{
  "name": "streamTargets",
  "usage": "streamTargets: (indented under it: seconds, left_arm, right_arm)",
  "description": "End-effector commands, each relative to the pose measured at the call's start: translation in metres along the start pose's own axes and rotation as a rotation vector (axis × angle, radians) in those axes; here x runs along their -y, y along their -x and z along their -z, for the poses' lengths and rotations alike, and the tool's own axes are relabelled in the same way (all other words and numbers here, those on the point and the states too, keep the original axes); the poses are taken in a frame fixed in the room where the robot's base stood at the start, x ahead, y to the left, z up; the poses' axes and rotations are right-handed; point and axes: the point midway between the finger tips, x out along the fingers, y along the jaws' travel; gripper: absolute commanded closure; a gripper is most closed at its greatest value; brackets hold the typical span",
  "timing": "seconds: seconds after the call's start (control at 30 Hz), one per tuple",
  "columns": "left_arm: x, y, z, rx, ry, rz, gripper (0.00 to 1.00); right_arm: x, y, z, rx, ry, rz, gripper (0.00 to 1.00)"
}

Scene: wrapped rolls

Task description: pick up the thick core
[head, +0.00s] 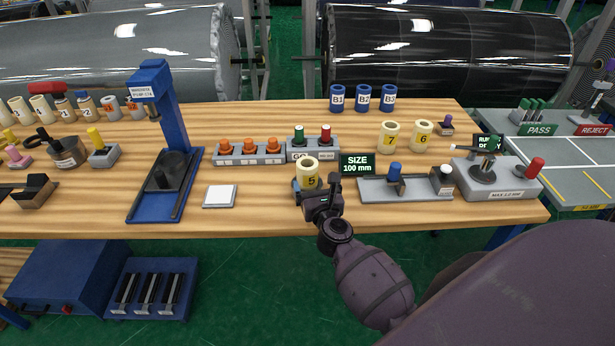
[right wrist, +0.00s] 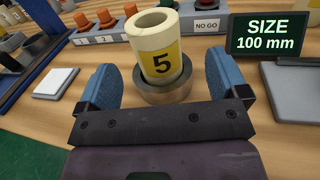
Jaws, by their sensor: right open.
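A cream core with a thick wall and a yellow label "5" (head: 307,180) stands upright near the front edge of the table. In the right wrist view the core (right wrist: 155,38) stands in a low round brown holder (right wrist: 162,88). My right gripper (head: 316,188) is open, its blue fingers (right wrist: 163,75) to either side of the core with gaps showing. I cannot tell whether the fingertips reach fully past it. Similar cream cores labelled "7" (head: 388,138) and "6" (head: 422,136) stand farther back on the right. My left gripper is not in view.
The size display (head: 357,164) reads 100 mm, just right of the core. A slide gauge (head: 405,188) lies right of my gripper. A GO/NO GO block (head: 313,152) stands behind. A white pad (head: 220,196) and a blue press (head: 160,185) are left, with bare table between.

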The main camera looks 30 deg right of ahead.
Motion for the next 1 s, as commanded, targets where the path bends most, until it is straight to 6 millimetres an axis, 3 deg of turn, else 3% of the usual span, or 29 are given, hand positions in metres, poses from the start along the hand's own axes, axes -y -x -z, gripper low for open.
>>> streamTargets:
  seconds: [0.17, 0.5, 0.83, 0.87, 1.0]
  left_arm:
    - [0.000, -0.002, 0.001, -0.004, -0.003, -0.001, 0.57]
    - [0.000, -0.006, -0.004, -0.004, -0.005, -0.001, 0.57]
    - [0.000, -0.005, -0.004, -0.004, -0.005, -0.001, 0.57]
    - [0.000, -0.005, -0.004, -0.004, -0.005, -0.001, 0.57]
    - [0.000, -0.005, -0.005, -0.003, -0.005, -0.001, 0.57]
  right_arm:
    - [-0.001, -0.010, 0.001, 0.001, 0.001, 0.000, 0.08]
    - [-0.005, -0.050, 0.006, 0.000, 0.002, 0.000, 0.08]
    - [-0.005, -0.057, 0.006, -0.001, 0.001, 0.000, 0.08]
    - [-0.005, -0.057, 0.006, -0.001, 0.001, 0.000, 0.09]
    - [-0.004, -0.056, 0.006, -0.001, 0.001, 0.000, 0.31]
